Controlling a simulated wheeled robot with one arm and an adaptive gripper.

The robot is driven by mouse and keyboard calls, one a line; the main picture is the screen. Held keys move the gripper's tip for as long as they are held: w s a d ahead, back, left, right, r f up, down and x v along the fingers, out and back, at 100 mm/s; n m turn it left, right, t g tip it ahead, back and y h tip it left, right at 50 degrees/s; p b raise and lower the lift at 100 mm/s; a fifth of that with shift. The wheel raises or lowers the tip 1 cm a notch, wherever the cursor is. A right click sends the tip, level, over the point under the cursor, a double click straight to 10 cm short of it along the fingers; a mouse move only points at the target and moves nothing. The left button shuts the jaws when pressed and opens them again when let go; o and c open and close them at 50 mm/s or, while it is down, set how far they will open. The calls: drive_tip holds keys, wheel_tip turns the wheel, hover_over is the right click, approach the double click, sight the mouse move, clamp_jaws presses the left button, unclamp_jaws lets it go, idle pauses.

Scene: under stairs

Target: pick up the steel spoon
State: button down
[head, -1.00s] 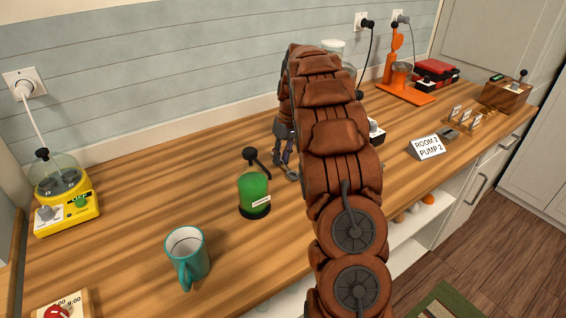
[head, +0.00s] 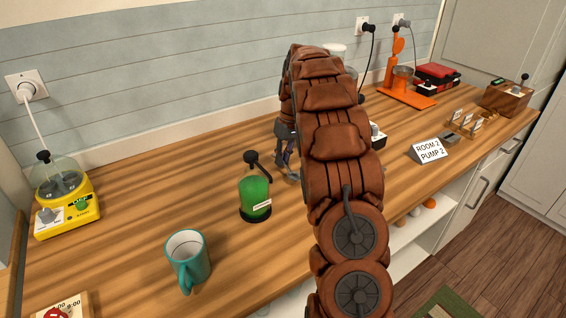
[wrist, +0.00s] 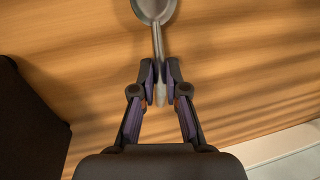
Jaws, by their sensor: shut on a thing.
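The steel spoon (wrist: 154,11) shows in the wrist view, with its grey bowl at the top edge and its handle running down between my fingertips. My gripper (wrist: 160,82) is shut on the handle, one finger on each side. Wooden counter shows around the spoon; I cannot tell whether the spoon touches it. In the head view my gripper (head: 287,160) is at the counter behind my arm, just right of the green bottle, and the spoon is mostly hidden there.
A green pump bottle (head: 255,195) stands close left of my gripper. A teal mug (head: 188,258) is nearer the front, and a yellow blender (head: 66,205) is at the left. A sign (head: 430,150) and orange machine (head: 402,80) stand right. The counter between mug and blender is clear.

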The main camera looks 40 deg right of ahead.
wheel_tip(320, 180, up, 8)
drive_tip(key=shift+r+b, duration=0.15)
drive_tip(key=shift+b, duration=0.65)
drive_tip(key=shift+r, duration=0.35)
drive_tip(key=c, duration=1.8)
unclamp_jaws()
drive_tip(key=shift+c, duration=0.2)
clamp_jaws()
